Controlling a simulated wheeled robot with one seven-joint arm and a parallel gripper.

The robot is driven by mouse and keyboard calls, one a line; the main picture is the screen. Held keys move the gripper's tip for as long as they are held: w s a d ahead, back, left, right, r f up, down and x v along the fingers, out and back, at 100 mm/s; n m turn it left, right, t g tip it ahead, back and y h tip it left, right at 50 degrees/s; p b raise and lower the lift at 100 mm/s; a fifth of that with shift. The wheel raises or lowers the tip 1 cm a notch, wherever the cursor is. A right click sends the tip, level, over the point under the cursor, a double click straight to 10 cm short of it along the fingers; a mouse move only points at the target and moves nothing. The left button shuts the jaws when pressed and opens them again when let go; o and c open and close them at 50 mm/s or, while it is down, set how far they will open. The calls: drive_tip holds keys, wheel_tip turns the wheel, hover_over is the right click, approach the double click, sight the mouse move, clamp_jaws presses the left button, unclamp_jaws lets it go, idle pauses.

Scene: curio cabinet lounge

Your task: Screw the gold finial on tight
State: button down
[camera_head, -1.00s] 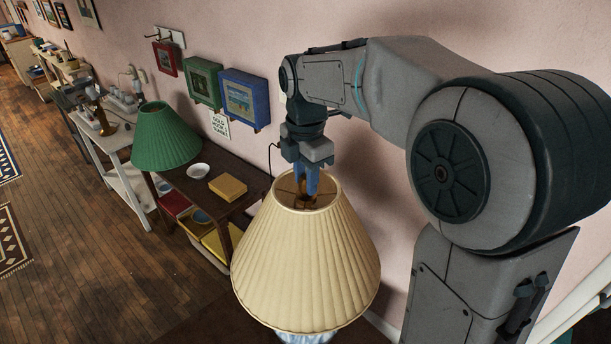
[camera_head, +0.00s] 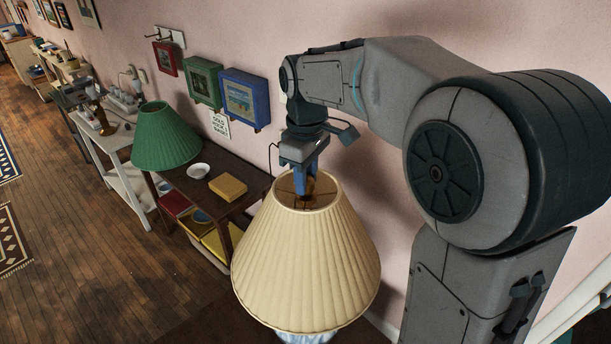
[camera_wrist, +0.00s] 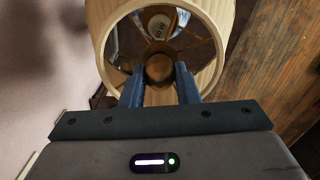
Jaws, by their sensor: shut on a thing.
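The gold finial (camera_wrist: 159,69) is a round gold-brown knob at the middle of the top opening of a cream pleated lampshade (camera_head: 305,262). My gripper (camera_head: 306,185) points down into that opening with its blue fingers. In the wrist view my gripper (camera_wrist: 160,84) has one finger on each side of the finial, shut on it. The shade (camera_wrist: 94,14) stands around it, with thin spokes running from the middle to the rim. In the head view the finial is mostly hidden by the fingers. Whether the finial sits fully down cannot be told.
A dark side table (camera_head: 172,178) stands left of the lamp with a green lampshade (camera_head: 166,137), a white bowl (camera_head: 198,171) and a yellow box (camera_head: 228,187). Wooden floor lies open at left.

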drive_tip(key=m, duration=0.6)
drive_tip(key=c, duration=1.2)
unclamp_jaws()
